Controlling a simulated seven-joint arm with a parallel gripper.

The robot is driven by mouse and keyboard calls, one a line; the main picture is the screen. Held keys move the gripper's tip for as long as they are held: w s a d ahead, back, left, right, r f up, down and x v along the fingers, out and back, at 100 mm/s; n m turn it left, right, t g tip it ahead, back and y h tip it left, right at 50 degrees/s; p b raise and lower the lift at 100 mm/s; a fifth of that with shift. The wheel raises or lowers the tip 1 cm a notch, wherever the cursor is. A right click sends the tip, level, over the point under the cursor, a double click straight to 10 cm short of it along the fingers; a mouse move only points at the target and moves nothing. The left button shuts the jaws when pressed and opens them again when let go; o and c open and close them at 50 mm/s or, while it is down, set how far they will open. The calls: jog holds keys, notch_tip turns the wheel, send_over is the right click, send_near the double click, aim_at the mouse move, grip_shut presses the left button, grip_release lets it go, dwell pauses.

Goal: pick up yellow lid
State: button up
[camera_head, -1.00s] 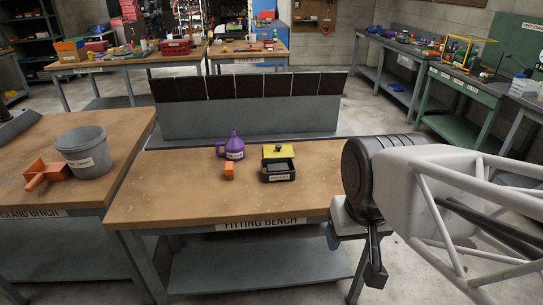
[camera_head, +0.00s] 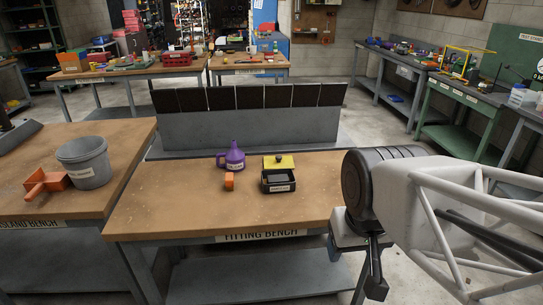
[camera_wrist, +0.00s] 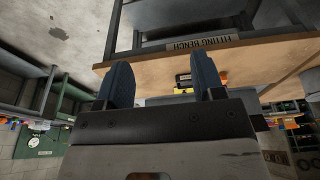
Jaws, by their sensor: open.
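The yellow lid (camera_head: 287,161) has a small dark knob and shows at the back of a black labelled box (camera_head: 279,187) on the fitting bench. The box's dark inside shows in front of the lid; I cannot tell whether the lid rests on its rim or behind it. In the wrist view the scene is upside down, and the lid (camera_wrist: 186,91) is small and partly seen beyond my fingers. My gripper (camera_wrist: 163,75) is open and empty, its two blue-grey fingers apart. It is well away from the lid, by the bench's right front side.
A purple can (camera_head: 231,158) and an orange block (camera_head: 229,181) stand left of the box. A grey panel (camera_head: 250,129) with dark tiles rises behind the bench. A grey bucket (camera_head: 84,164) and orange scoop (camera_head: 45,184) are on the left bench. The front of the fitting bench is clear.

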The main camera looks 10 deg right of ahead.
jog(key=w+r+m, duration=0.2)
jog(key=w+r, duration=0.1)
jog(key=w, duration=0.7)
jog(key=w+r+m, duration=0.3)
jog(key=w, duration=0.7)
jog(key=m+g, duration=0.3)
jog(key=m, duration=1)
send_over(279, 157)
notch_tip(279, 157, down, 24)
jog(key=shift+r, duration=0.1)
jog(key=shift+w+f, duration=0.2)
jog(key=shift+w, duration=0.05)
jog(key=shift+f, duration=0.1)
jog(key=shift+f, duration=1.25)
